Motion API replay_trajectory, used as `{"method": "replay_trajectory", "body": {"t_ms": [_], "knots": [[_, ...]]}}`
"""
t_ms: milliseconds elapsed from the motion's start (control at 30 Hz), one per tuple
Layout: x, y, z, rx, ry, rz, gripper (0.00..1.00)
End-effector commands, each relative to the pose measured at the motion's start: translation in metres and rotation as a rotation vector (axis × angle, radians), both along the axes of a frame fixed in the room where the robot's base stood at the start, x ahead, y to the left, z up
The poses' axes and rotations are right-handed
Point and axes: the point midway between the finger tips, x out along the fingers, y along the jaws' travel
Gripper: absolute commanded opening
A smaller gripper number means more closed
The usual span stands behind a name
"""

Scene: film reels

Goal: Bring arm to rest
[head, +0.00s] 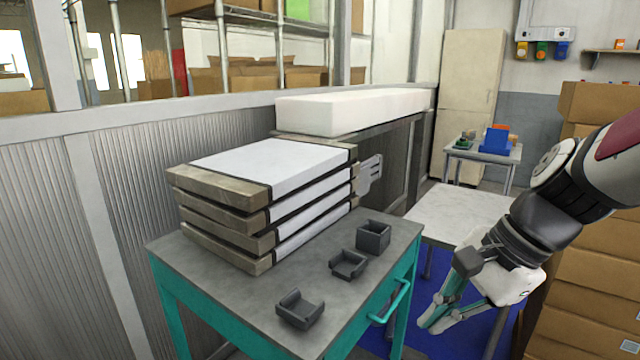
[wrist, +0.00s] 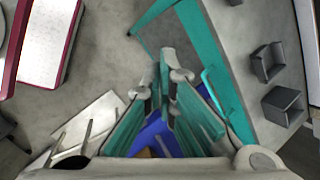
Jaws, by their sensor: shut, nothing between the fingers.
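My gripper (head: 437,322) hangs at the right of the head view, pointing down and to the left. It is beside the right edge of the teal-framed table (head: 228,285) and apart from it. In the wrist view my gripper (wrist: 166,62) has its teal-padded fingers close together at the tips, with nothing held. The upper part of my arm leaves the head view at the right edge.
The table bears a stack of white-topped slabs (head: 262,165) and small dark trays (head: 300,309). A white low table (head: 460,212) stands behind my gripper. Cardboard boxes (head: 590,265) are stacked close at the right. A blue mat (head: 455,344) lies below.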

Motion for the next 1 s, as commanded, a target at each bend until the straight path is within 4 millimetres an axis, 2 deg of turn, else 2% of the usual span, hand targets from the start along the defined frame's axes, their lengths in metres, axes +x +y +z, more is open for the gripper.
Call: {"method": "replay_trajectory", "body": {"t_ms": [33, 200, 500, 800, 1000], "knots": [[-0.016, 0.005, 0.005, -0.039, -0.026, 0.084, 0.0], [-0.066, 0.01, 0.014, -0.169, -0.094, 0.365, 0.0], [-0.142, -0.002, 0.017, -0.391, -0.18, 0.813, 0.0], [-0.189, -0.025, 0.012, -0.556, -0.216, 1.123, 0.0], [-0.186, -0.025, 0.046, -0.575, -0.25, 1.099, 0.0]]}}
